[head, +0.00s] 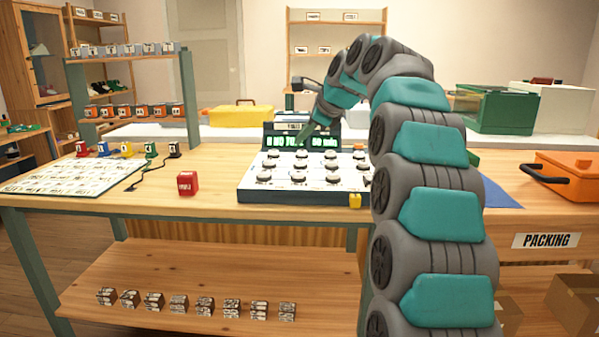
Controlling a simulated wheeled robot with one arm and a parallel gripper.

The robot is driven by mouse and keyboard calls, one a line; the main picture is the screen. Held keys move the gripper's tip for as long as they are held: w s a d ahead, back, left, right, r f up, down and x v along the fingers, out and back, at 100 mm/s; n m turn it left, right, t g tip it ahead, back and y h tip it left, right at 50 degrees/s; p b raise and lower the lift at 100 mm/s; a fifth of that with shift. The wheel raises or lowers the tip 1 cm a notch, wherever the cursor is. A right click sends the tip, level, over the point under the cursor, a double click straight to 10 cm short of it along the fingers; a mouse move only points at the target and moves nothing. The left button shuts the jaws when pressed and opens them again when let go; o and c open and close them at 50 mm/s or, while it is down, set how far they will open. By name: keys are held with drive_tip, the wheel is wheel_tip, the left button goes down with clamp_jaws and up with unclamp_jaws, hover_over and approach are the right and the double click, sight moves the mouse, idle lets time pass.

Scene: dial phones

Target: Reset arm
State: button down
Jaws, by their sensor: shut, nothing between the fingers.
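My arm rises at the right of the head view, arches over and reaches down to the left. My gripper (303,138) is at its far end, in front of the green display (318,142) and above the back part of the keypad console (305,180). The fingers look small and closed, with nothing seen between them. I cannot tell whether the tip touches the console. The console has several round dark-and-white buttons. My arm hides part of its right side.
A white chart board (70,174) lies at left. An orange case (568,175) is at right. A green rack (130,95) stands at the back left. Bare wood lies around the red cube.

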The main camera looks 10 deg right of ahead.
drive_tip(key=s+a+f+n+g+h, duration=0.1)
drive_tip(key=s+f+n+g, duration=0.2)
drive_tip(key=s, duration=1.4)
drive_tip(key=s+a+f+n+g+h, duration=0.1)
drive_tip(key=s+f+n+g, duration=0.2)
drive_tip(key=s+f+n, duration=0.8)
drive_tip(key=s+a+f+n+g+h, duration=0.1)
drive_tip(key=s+f+n+g, duration=0.3)
drive_tip(key=s+f, duration=1.3)
drive_tip(key=s+n+h, duration=0.1)
drive_tip(key=s+n, duration=0.2)
drive_tip(key=s, duration=0.5)
drive_tip(key=shift+a+n, duration=0.15)
drive_tip(key=shift+n, duration=0.25)
drive_tip(key=shift+w+a+f, duration=0.1)
